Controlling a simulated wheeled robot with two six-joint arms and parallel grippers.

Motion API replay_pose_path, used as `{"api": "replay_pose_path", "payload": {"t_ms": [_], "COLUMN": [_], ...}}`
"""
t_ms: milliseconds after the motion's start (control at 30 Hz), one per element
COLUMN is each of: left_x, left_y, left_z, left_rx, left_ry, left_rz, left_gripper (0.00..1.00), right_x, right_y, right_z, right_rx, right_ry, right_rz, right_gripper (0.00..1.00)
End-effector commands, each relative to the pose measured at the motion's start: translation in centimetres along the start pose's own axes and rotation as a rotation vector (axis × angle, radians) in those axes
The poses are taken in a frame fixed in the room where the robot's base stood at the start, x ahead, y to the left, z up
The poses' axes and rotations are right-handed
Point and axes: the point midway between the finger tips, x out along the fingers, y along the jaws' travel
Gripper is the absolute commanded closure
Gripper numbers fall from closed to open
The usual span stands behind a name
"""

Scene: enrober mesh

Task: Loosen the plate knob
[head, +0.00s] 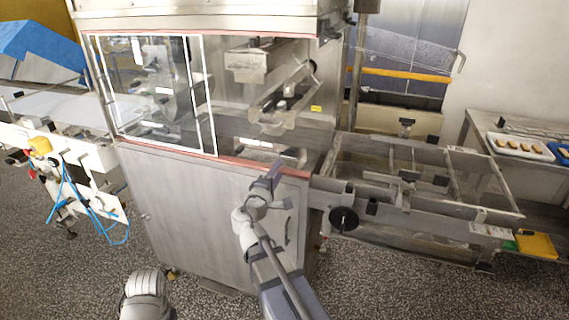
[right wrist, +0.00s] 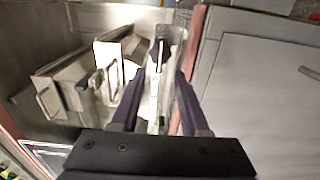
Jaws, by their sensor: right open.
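My right gripper (head: 272,174) is in front of the enrober cabinet (head: 200,205), at the red-edged sill of its opening. In the right wrist view its two purple fingers (right wrist: 158,80) are apart. A pale upright plate (right wrist: 172,45) stands between and beyond them, with a small dark part (right wrist: 158,55) on it that may be the plate knob. I cannot tell whether the fingers touch it. In the head view the gripper hides this spot. A round black knob (head: 343,219) sits on the side of the conveyor frame. My left gripper is not in view.
A sliding glass window (head: 150,95) covers the opening's left part. Metal chutes and brackets (right wrist: 70,85) stand inside the opening. The open conveyor frame (head: 430,200) juts out at right. A tray of biscuits (head: 520,147) lies on the right table. Speckled floor in front is mostly clear.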

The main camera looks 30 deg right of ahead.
Motion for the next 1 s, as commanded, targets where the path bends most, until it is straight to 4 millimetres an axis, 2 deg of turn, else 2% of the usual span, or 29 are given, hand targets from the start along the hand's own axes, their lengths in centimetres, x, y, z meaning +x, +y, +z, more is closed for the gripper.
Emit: {"api": "replay_pose_path", "payload": {"t_ms": [500,700,967,1000], "left_x": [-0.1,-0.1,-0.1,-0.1], "left_y": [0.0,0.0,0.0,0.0], "left_z": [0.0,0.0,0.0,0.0], "left_rx": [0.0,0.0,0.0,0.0], "left_ry": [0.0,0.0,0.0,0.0], "left_rz": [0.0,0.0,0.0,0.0], "left_gripper": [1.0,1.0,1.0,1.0], "right_x": [6.7,7.7,7.7,7.7], "right_y": [0.0,0.0,0.0,0.0], "right_z": [-0.1,0.0,0.0,0.0], "right_rx": [0.002,0.003,0.003,0.003], "right_ry": [-0.004,-0.001,-0.001,-0.001], "right_rz": [-0.002,-0.003,-0.003,-0.003], "right_gripper": [0.55,0.55,0.55,0.58]}}
